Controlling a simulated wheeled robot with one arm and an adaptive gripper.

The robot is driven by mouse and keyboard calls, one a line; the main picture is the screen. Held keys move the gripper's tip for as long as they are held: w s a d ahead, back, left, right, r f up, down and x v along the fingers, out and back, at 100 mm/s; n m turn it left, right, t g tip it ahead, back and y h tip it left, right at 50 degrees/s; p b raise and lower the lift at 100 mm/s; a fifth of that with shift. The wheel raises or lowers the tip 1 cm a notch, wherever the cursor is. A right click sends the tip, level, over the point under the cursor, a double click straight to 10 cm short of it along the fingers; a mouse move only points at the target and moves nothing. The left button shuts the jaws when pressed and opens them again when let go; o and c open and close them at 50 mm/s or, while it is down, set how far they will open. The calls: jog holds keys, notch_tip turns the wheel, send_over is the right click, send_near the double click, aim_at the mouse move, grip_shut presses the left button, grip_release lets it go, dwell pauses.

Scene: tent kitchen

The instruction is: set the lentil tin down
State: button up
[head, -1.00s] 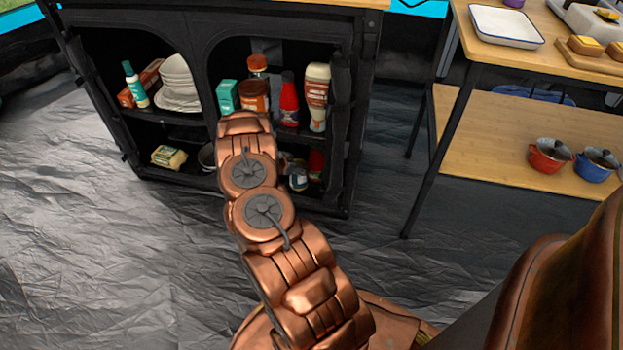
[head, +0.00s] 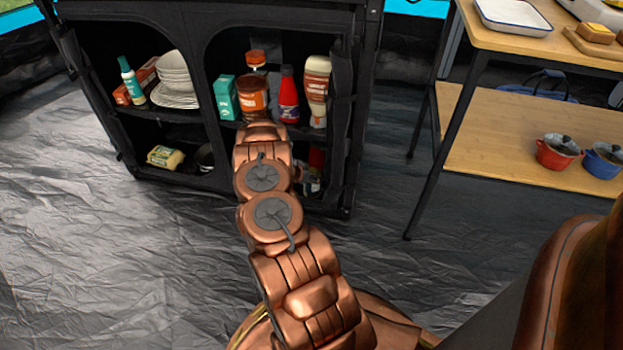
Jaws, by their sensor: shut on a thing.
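My copper arm reaches toward the right bay of the black cabinet (head: 205,22). Its far end is in front of the shelf edge, and my gripper is hidden behind the arm links. I cannot make out the lentil tin for sure. An orange-brown container (head: 253,97) stands on the upper right shelf, just beyond the arm's end. The lower right compartment is mostly covered by the arm. Only parts of small red and pale items (head: 315,180) show there, to the right of the arm.
A teal box (head: 228,97), a red bottle (head: 289,95) and a brown-labelled bottle (head: 317,90) crowd the upper right shelf. A yellow packet (head: 165,157) lies below. A wooden table (head: 480,150) with pots stands right.

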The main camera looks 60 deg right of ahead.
dwell(0.3)
jog(key=o, duration=1.8)
jog(key=shift+f, duration=0.15)
